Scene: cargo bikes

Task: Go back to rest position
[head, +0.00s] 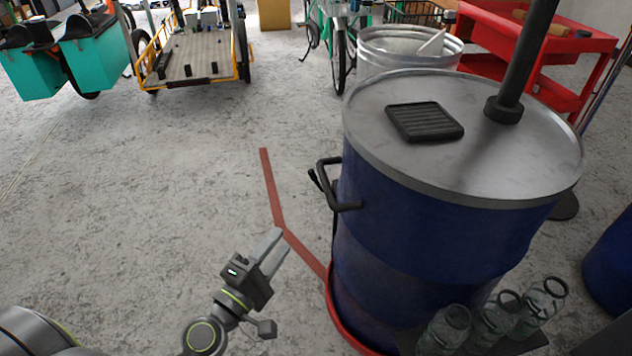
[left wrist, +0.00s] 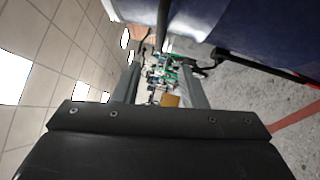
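My left gripper (head: 271,250) is at the lower middle of the head view, above the grey floor and left of the blue drum. Its two fingers are apart with nothing between them. The left wrist view also shows the fingers (left wrist: 160,88) spread, with only distant background between them. My right gripper is not seen in either view.
A blue drum (head: 430,225) with a metal lid, a black ribbed pad (head: 425,121) and a black post fills the right side. Bottles (head: 497,318) stand low beside it. Cargo bikes (head: 190,55) and a red cart (head: 545,50) stand farther back. Floor at left is clear.

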